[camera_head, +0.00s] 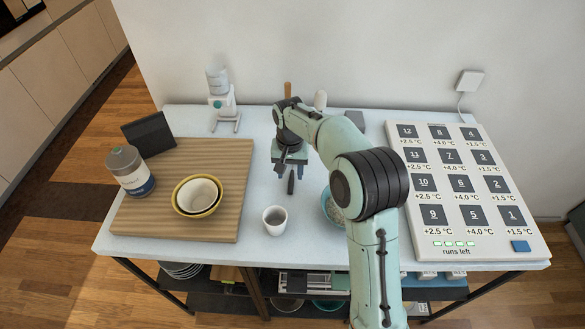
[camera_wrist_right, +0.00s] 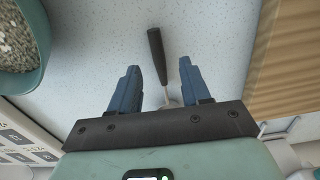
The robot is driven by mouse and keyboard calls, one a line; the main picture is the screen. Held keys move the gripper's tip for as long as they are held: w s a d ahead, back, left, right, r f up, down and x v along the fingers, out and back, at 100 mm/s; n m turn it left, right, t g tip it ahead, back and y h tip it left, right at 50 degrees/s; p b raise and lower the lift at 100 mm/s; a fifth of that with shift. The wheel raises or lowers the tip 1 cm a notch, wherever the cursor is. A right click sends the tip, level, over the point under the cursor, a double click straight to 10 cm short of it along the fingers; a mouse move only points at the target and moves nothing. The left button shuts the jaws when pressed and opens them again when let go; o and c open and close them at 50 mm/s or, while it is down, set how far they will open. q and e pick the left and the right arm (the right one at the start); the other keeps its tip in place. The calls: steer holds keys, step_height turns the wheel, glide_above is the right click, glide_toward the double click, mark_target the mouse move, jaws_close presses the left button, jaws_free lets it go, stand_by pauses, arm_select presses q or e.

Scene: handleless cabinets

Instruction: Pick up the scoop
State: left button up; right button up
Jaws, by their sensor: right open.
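The scoop (camera_head: 291,184) lies on the white table, its dark handle pointing toward the front edge in the head view. In the right wrist view the dark handle (camera_wrist_right: 156,52) and part of a thin metal shaft show between my fingers. In the right wrist view the fingers (camera_wrist_right: 159,65) stand apart from the handle, with a gap on both sides. My left gripper is not in view.
A teal bowl of pale granules (camera_wrist_right: 43,58) stands beside the scoop, partly hidden by my arm in the head view. A white cup (camera_head: 275,220) stands in front. A wooden board (camera_head: 225,165) with a nested bowl (camera_head: 197,196) and jar (camera_head: 130,172) is left; a numbered panel (camera_head: 424,215) is right.

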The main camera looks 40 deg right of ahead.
mark_target(291, 181)
steer(key=f, duration=0.4)
steer(key=shift+d, duration=0.2)
steer(key=shift+r, duration=0.1)
jaws_close()
steer(key=shift+r, duration=0.1)
